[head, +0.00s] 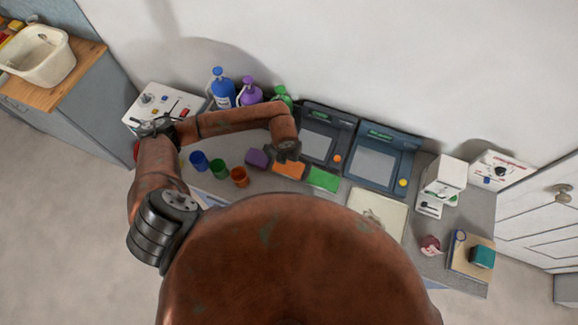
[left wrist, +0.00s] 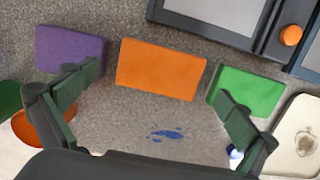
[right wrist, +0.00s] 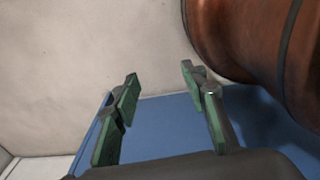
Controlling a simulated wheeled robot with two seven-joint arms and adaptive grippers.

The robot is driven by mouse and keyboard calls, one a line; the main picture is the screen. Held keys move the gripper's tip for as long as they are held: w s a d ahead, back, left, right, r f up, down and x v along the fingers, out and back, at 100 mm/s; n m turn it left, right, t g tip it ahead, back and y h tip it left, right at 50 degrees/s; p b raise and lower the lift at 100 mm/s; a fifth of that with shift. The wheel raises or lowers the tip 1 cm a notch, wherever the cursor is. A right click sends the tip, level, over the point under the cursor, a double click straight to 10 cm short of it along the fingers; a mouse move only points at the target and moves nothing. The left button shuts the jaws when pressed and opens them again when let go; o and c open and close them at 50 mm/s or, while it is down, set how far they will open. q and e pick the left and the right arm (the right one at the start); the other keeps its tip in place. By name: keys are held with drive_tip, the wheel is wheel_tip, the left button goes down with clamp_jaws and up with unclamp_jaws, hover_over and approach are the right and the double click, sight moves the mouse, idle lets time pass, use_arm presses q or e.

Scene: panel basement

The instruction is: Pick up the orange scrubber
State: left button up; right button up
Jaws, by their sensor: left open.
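The orange scrubber (head: 288,170) lies on the grey counter between the purple scrubber (head: 257,158) and the green scrubber (head: 323,179). In the left wrist view the orange scrubber (left wrist: 161,69) is a flat block just beyond and between the open fingers of my left gripper (left wrist: 155,105). My left gripper (head: 287,152) is above the orange scrubber's far edge in the head view, apart from it as far as I can tell, and empty. My right gripper (right wrist: 165,95) shows in its wrist view with its fingers apart and nothing between them, over a blue surface.
Blue (head: 199,161), green (head: 219,168) and orange (head: 239,177) cups stand left of the scrubbers. Two dark panel units (head: 375,158) stand behind. Blue (head: 222,92) and purple (head: 249,96) bottles line the wall. A blue stain (left wrist: 167,134) marks the counter before the orange scrubber.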

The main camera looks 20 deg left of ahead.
sight(289, 167)
use_arm(q)
wheel_tip(289, 167, down, 3)
drive_tip(key=shift+d+r+p, duration=0.1)
drive_tip(key=shift+r+p, duration=0.1)
drive_tip(key=shift+p, duration=0.2)
drive_tip(key=shift+f, duration=0.7)
drive_tip(key=c, duration=1.1)
use_arm(e)
drive_tip(key=shift+w+d+r, duration=0.25)
drive_tip(key=shift+w+r, duration=0.35)
drive_tip(key=shift+r, duration=0.05)
drive_tip(key=shift+w, duration=0.1)
